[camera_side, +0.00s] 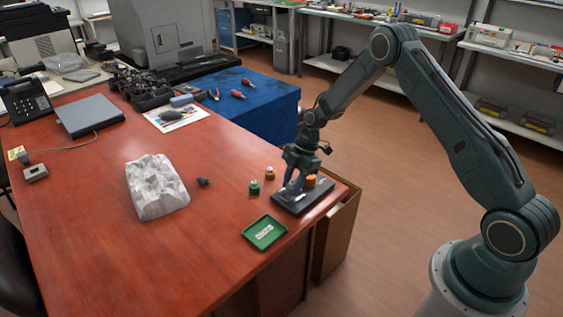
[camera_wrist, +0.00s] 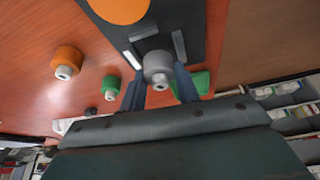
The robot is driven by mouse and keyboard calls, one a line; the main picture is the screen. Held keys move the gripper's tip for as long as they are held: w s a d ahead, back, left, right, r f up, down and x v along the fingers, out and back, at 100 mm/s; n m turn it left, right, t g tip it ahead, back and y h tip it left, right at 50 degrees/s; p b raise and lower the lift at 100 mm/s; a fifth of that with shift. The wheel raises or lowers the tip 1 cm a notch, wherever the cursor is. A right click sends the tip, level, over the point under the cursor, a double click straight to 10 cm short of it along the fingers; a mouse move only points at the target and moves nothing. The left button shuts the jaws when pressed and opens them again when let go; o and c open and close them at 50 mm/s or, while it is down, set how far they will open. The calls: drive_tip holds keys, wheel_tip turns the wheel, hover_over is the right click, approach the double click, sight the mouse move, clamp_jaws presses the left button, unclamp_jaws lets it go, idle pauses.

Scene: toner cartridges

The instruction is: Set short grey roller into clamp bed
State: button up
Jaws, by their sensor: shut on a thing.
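The short grey roller (camera_wrist: 157,67) is between the two blue fingers of my gripper (camera_wrist: 159,86) in the wrist view, with its small end hub facing the camera. My gripper is shut on it.
An orange round part (camera_side: 311,181) is on the base plate close to my gripper. An orange roller (camera_side: 270,173) and a green roller (camera_side: 254,187) stand left of the plate. A green labelled tray (camera_side: 264,232) lies in front, near the table edge.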

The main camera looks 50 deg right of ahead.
drive_tip(key=shift+f, duration=0.75)
idle(1.2)
drive_tip(key=o, duration=0.9)
drive_tip(key=shift+r, duration=0.1)
drive_tip(key=shift+o, duration=0.8)
drive_tip(key=shift+r, duration=2.4)
